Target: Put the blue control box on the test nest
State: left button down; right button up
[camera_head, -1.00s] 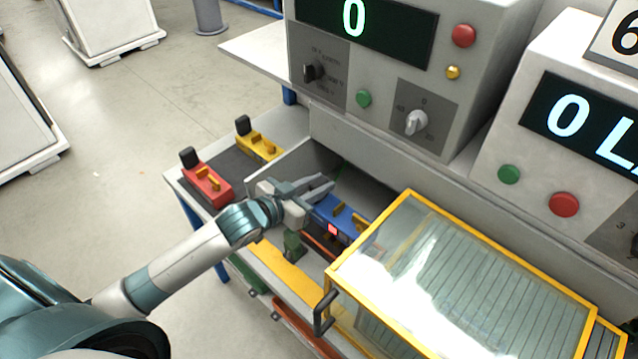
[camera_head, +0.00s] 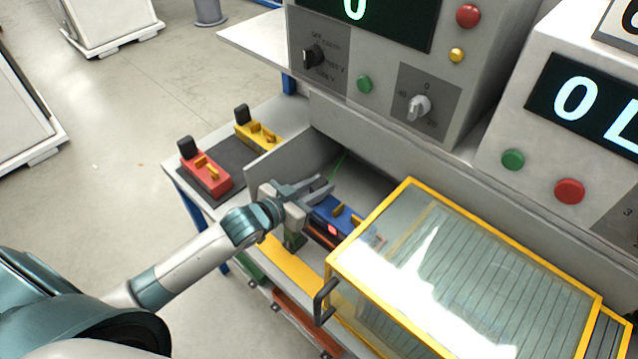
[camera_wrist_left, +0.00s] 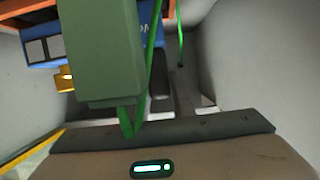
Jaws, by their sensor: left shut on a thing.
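The blue control box (camera_head: 334,218), with yellow fittings and a small red light, is in the recessed bay under the large instrument. It also shows at the upper left of the left wrist view (camera_wrist_left: 88,45). My left gripper (camera_head: 318,188) is shut at its left end, on what looks like its dark handle. An orange strip (camera_head: 322,238), possibly part of the test nest, lies just below the box. The box and gripper hide most of the nest, so I cannot tell if the box rests on it. My right gripper is out of view.
A clear cover with a yellow frame (camera_head: 410,183) stands close right of the box. A green block (camera_head: 295,242) is beside my gripper. Red (camera_head: 207,172) and yellow (camera_head: 258,135) boxes sit on a dark mat at left. A grey wall (camera_head: 290,160) bounds the bay.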

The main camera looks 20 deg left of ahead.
pick_arm(q)
jog(key=shift+f+b, duration=0.3)
jog(key=shift+f, duration=0.45)
jog(key=c, duration=1.5)
grip_release()
jog(key=shift+o, duration=0.2)
jog(key=shift+f, duration=0.1)
jog(key=shift+s, duration=0.15)
jog(key=shift+s+a, duration=0.25)
jog(key=shift+s, duration=0.25)
jog(key=b+v, duration=0.4)
jog(key=v, duration=1.2)
jog(key=shift+r, duration=0.35)
